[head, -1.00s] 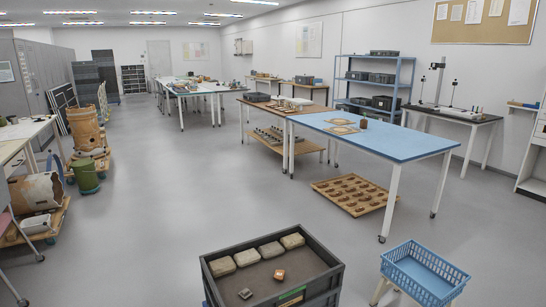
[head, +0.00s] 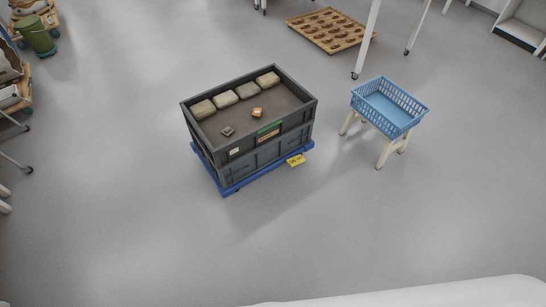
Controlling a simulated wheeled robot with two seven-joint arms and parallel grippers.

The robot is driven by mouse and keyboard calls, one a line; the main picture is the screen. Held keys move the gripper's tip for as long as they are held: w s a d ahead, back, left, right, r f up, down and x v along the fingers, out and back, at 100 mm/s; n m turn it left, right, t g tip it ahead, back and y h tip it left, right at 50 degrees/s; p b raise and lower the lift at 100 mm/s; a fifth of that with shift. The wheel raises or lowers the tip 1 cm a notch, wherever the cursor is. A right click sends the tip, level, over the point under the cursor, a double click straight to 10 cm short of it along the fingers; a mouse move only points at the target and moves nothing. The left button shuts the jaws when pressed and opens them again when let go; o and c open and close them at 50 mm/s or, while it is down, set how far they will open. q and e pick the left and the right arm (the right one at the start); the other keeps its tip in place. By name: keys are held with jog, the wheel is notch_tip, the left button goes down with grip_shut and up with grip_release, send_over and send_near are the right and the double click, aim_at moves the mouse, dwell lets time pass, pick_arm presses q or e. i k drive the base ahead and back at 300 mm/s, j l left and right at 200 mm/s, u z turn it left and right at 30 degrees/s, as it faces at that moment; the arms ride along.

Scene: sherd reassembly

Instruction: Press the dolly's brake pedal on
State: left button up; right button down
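The dolly (head: 258,172) is a low blue platform on the floor, near the middle of the head view. It bears a dark grey crate (head: 225,157) with several beige blocks along its far inside edge and two small pieces on its inner surface. A small yellow tab (head: 296,160) with dark marks sticks out at the dolly's near right side, low above the floor; it looks like the brake pedal. Whether it is up or down I cannot tell. Neither of my grippers is in view.
A blue basket (head: 388,108) on a cream stool (head: 381,154) stands right of the dolly. A wooden tray with hollows (head: 330,30) lies under a table at the back. A green bin (head: 36,38) stands at the far left. The floor in front of the dolly is clear.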

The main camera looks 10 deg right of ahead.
aim_at(292, 162)
jog(key=i+l+z, duration=0.35)
jog(key=i+l, duration=0.3)
jog(key=i+l+z, duration=0.35)
jog(key=i+l, duration=0.2)
jog(key=i, duration=0.2)
